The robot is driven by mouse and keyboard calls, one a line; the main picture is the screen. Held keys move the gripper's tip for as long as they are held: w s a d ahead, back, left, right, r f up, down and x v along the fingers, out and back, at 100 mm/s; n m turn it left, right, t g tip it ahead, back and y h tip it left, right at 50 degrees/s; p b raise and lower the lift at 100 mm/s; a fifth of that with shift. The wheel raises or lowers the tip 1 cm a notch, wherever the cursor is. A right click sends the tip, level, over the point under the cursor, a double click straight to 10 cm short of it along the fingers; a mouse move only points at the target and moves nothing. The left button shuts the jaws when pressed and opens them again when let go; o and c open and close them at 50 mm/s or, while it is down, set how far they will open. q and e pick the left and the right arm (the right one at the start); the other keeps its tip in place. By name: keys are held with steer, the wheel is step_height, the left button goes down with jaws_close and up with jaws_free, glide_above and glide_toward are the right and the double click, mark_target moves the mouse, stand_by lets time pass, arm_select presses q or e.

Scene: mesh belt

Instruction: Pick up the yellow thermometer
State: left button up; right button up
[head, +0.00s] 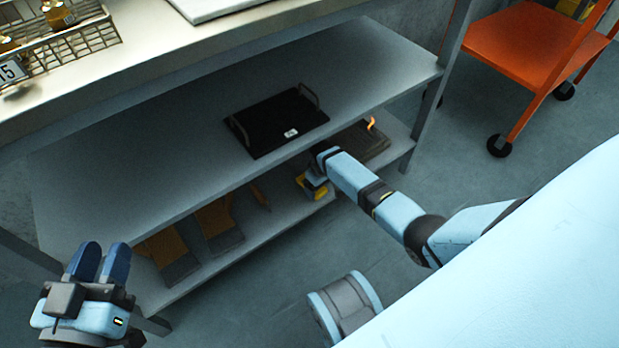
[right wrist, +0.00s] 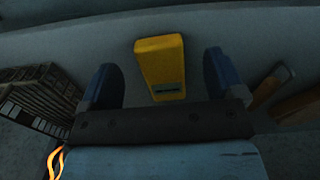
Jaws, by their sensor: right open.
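The yellow thermometer (right wrist: 160,62) has a small dark display and shows in the right wrist view between the two blue fingers of my right gripper (right wrist: 160,80). Gaps show on both sides of it, so the fingers are open and apart from it. In the head view the thermometer (head: 320,193) is on the lower shelf, partly covered by my right gripper (head: 313,182), which reaches in under the middle shelf. My left gripper (head: 102,260) is at the lower left, away from the thermometer. Its two blue fingers appear side by side, and their opening is unclear.
A black tray (head: 280,125) lies on the middle shelf (head: 370,75) above my right gripper. Brown-handled brushes (head: 218,222) lie on the lower shelf, left of the thermometer. A dark, slatted box (head: 360,148) is to its right. An orange cart (head: 535,45) stands at the far right.

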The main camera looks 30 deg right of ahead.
mark_target(321, 192)
step_height(321, 192, down, 3)
steer(key=shift+d+f+b, duration=0.1)
steer(key=shift+b, duration=0.75)
steer(key=shift+f, duration=0.3)
arm_select(q)
steer(key=shift+w+a+r+m+t, duration=0.2)
steer(key=shift+w+a+m+t, duration=0.25)
steer(key=shift+w+m+t, duration=0.35)
steer(key=shift+s+h, duration=0.15)
steer(key=shift+h, duration=0.15)
arm_select(e)
steer(key=shift+r, duration=0.1)
steer(key=c, duration=1.1)
